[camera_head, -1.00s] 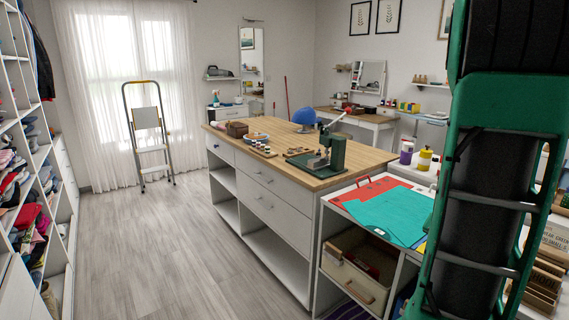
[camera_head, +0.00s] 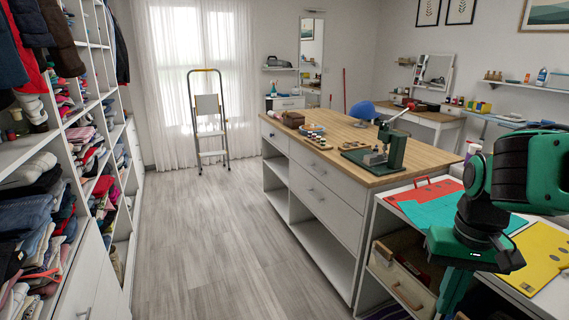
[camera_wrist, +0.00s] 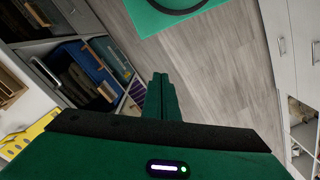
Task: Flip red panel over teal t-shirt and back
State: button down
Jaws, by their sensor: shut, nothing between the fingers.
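The red panel (camera_head: 425,188) lies flat on the white shelf unit's top, with its handle at the far left edge. The teal t-shirt (camera_head: 432,208) lies spread over the red panel, partly hidden behind my arm. A yellow panel (camera_head: 540,255) lies to the right of the shirt. My gripper (camera_wrist: 161,78) is shut and empty in the wrist view, its fingers pointing down past the shelf front toward the floor. It is apart from the panel and the shirt. In the head view, my arm stands in front of the shirt.
A wooden-topped island (camera_head: 345,135) with a green press (camera_head: 388,145) stands behind the shelf unit. Open cubbies below the top hold a bin (camera_head: 402,285). Clothes shelves (camera_head: 75,180) line the left. The grey floor (camera_head: 225,240) between is clear. A step ladder (camera_head: 208,125) stands by the window.

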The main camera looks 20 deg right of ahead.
aim_at(429, 192)
jog(key=u, duration=0.25)
jog(key=i, duration=1.65)
jog(key=z, duration=0.9)
jog(key=i, duration=0.7)
jog(key=z, duration=0.45)
